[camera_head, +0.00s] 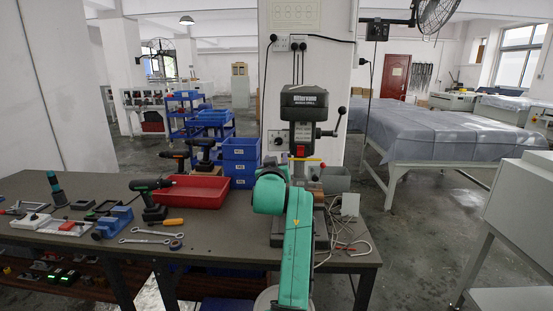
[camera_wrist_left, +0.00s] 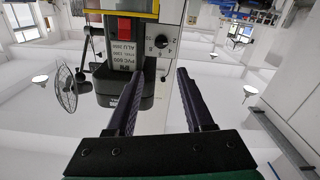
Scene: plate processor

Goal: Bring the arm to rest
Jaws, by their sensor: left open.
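My left arm (camera_head: 298,250), green, reaches up from the bottom middle of the head view to the drill press. Its gripper is mostly hidden there behind the green wrist. In the left wrist view my left gripper (camera_wrist_left: 160,73) is open, with its two dark fingers apart and nothing between them. The drill press (camera_head: 304,103) stands on the bench in front of the gripper. It shows upside down in the left wrist view (camera_wrist_left: 126,55), beyond the fingers. My right gripper is in neither view.
The grey bench (camera_head: 220,232) carries a red tray (camera_head: 196,192), a cordless drill (camera_head: 152,198), wrenches (camera_head: 147,236) and a blue vise (camera_head: 114,222). Blue bins (camera_head: 240,165) stand behind. White cables (camera_head: 352,240) lie right of the press. Open floor lies further right.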

